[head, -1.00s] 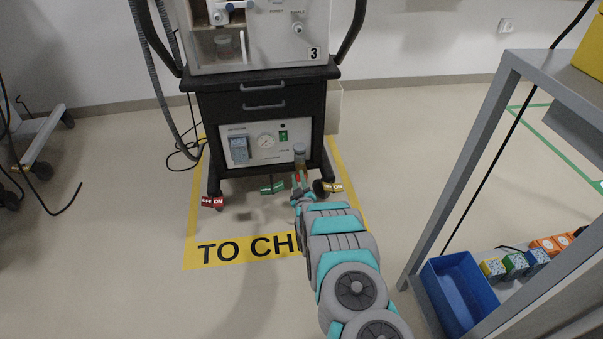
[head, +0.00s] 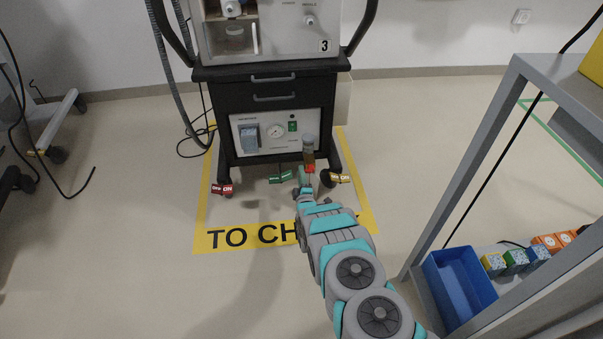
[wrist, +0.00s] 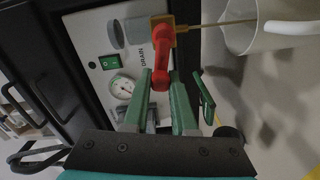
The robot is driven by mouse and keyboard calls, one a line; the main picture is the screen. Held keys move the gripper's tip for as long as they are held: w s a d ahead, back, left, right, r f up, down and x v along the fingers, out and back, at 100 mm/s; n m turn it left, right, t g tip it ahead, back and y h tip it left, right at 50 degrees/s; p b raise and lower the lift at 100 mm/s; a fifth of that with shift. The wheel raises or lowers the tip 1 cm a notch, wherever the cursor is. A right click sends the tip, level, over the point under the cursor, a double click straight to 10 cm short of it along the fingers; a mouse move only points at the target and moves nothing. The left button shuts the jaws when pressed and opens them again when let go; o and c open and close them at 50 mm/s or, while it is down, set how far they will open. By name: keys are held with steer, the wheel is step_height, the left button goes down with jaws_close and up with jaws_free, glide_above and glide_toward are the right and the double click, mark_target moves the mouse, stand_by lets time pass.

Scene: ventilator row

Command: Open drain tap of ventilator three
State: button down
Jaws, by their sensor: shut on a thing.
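Ventilator three, a black trolley (head: 228,98) with a white lower panel (head: 250,145) and a "3" label (head: 324,45), stands at the top centre of the head view. The red drain tap handle (wrist: 161,58) shows in the wrist view beside the word "DRAIN", joined to a brass-coloured fitting (wrist: 183,32).
A thin rod runs from the fitting to a white cup-like vessel (wrist: 262,30). A green tag (wrist: 204,96) hangs close to the right finger. Red (head: 222,189) and yellow (head: 340,178) tags sit by the casters. A grey rack (head: 470,170) with a blue bin (head: 455,285) stands at right.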

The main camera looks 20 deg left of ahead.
steer(key=shift+f+n, duration=0.2)
steer(key=shift+n, duration=0.1)
stand_by(0.4)
steer(key=c, duration=0.7)
jaws_free()
steer(key=shift+v, duration=3.95)
